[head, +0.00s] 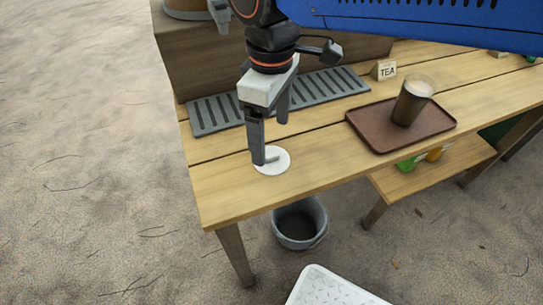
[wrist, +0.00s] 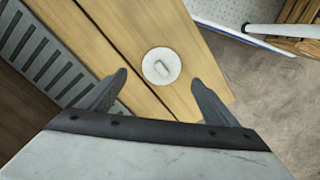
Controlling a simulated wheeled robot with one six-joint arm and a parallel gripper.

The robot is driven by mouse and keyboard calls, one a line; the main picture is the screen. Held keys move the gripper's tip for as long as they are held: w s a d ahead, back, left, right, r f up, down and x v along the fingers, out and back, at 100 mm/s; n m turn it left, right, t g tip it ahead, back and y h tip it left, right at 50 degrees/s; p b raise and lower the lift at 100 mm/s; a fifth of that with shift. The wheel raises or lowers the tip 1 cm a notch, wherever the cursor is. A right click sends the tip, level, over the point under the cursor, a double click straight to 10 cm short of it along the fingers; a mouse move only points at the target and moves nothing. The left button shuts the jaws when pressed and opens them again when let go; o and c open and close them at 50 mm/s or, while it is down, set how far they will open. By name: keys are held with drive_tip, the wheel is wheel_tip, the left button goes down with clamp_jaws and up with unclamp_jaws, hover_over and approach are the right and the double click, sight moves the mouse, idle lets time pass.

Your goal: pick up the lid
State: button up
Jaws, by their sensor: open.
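The lid (head: 281,164) is a small white disc with a raised grip on top, lying flat on the wooden table near its front left edge. It also shows in the wrist view (wrist: 150,73), between and beyond the fingertips. My gripper (head: 271,140) points down over the lid with its two fingers apart and nothing between them. In the head view one finger overlaps the lid's left part. In the wrist view the fingers (wrist: 158,78) stand on either side of the lid. I cannot tell whether a fingertip touches it.
A grey slatted grate (head: 335,84) lies behind the gripper. A brown tray (head: 376,137) with a cup (head: 408,106) stands to the right, near a TEA sign (head: 385,69). A grey bucket (head: 300,225) stands below the table. Bare table surrounds the lid.

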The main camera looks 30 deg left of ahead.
sight(272, 153)
drive_tip(key=shift+s+d+f, duration=0.15)
drive_tip(key=shift+f, duration=2.55)
drive_tip(key=c, duration=1.1)
